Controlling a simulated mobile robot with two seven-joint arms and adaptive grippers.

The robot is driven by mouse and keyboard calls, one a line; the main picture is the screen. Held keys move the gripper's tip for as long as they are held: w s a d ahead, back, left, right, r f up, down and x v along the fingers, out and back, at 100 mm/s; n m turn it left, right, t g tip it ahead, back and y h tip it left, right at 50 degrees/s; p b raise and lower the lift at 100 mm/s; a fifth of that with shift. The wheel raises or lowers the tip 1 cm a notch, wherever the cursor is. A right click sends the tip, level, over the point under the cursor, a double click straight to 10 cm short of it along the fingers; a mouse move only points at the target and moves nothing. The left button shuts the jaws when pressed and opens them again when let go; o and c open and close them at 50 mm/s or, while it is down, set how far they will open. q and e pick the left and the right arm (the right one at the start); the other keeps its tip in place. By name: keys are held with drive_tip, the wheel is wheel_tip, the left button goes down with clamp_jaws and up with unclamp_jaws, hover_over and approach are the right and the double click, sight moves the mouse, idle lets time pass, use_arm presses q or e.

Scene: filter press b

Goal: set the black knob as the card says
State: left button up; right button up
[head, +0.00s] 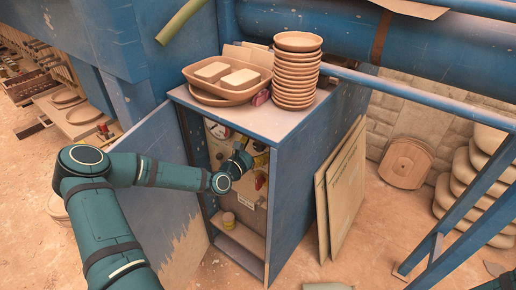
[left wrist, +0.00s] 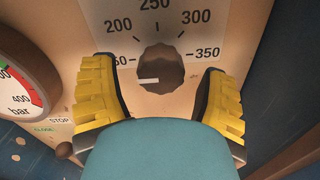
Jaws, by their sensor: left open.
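The black knob (left wrist: 160,70) sits on a beige panel, at the centre of a white scale (left wrist: 207,32) reading from a partly hidden 150 on the left to 350 on the right. A white mark on the knob's lower left side points left, roughly towards the low end. My left gripper (left wrist: 160,88) is open, its yellow fingers on either side of the knob, apparently not touching it. In the head view my left gripper (head: 250,156) reaches into the open cabinet and hides the knob. A small pale label (head: 245,200) shows below it, its writing unreadable. My right gripper is not in view.
A tray (head: 228,92) and stacked plates (head: 296,75) stand on top. Boards (head: 343,190) lean on its right side.

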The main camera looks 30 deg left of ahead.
use_arm(q)
drive_tip(key=shift+w, duration=0.35)
drive_tip(key=c, duration=1.2)
